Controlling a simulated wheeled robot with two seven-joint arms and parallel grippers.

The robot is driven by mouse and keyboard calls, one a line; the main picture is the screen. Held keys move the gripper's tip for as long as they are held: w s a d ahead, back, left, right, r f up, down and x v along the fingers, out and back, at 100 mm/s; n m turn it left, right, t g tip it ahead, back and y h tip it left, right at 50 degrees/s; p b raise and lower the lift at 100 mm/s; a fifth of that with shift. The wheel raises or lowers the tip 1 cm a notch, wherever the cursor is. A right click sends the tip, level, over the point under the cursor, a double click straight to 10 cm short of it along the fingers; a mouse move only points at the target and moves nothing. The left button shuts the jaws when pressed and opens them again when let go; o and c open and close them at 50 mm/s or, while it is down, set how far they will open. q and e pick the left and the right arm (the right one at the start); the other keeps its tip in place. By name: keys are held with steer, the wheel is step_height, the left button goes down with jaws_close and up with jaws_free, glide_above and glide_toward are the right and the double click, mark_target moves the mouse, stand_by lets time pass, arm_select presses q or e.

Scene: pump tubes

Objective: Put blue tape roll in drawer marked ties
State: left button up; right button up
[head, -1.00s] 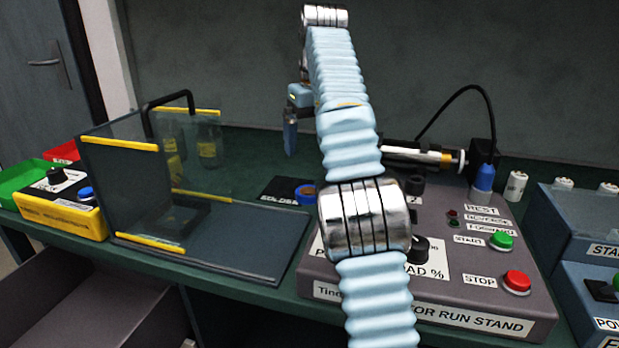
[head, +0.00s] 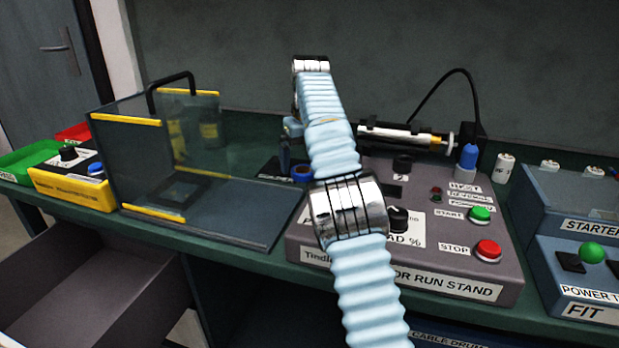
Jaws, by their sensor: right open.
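The blue tape roll (head: 302,173) lies on the green bench, at the left back of the grey run stand, partly hidden by my right arm. An open, grey, empty-looking drawer (head: 85,285) is pulled out under the bench at the lower left. Its front label is out of view, so I cannot read "ties". My left gripper is not in view.
A clear guard box with yellow edges (head: 128,121) stands left of the gripper. The run stand (head: 475,270) with knobs and buttons fills the middle right. Green and red trays (head: 28,160) and a yellow box (head: 72,192) sit at far left.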

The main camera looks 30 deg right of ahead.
steer(key=shift+w+f, duration=0.2)
steer(key=shift+f, duration=0.85)
steer(key=shift+c, duration=0.2)
steer(key=c, duration=1.1)
